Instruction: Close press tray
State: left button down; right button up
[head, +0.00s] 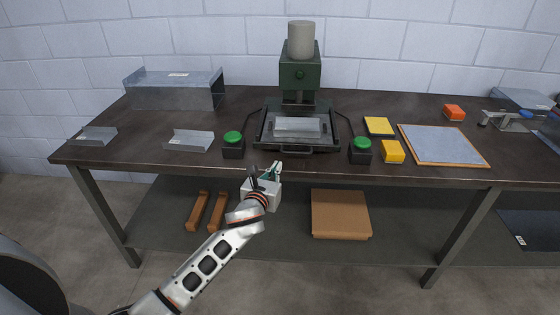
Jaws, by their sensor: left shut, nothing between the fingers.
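The green press (300,75) stands at the back middle of the dark workbench. Its press tray (264,133) is a dark frame that sticks out toward the front edge, with a black handle bar (300,150) along its front. A metal sheet piece (298,127) lies in the tray. My left gripper (273,170) is shut and empty, just in front of and below the bench's front edge, left of the handle and apart from it. My right gripper is not in view.
Green-topped button boxes stand left (233,145) and right (361,151) of the tray. Bent metal pieces (189,140) lie at left. A yellow block (391,151) and a wood-edged board (443,145) lie at right. A cardboard box (340,213) sits on the lower shelf.

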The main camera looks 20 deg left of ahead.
aim_at(281, 148)
pick_arm(q)
jog(key=w, duration=0.4)
jog(key=shift+a+r, duration=0.15)
jog(key=shift+r, duration=0.15)
jog(key=shift+w, duration=0.1)
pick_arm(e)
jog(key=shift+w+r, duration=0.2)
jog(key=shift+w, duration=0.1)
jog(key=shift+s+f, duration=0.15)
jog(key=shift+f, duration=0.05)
pick_arm(q)
jog(key=shift+w+a+r, duration=0.1)
jog(key=shift+w, duration=0.2)
jog(key=w, duration=0.2)
jog(key=w+a, duration=0.1)
jog(key=w, duration=0.1)
jog(key=shift+w+a, duration=0.2)
jog(key=shift+w, duration=0.1)
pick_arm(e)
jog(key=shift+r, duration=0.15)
pick_arm(q)
jog(key=shift+s, duration=0.1)
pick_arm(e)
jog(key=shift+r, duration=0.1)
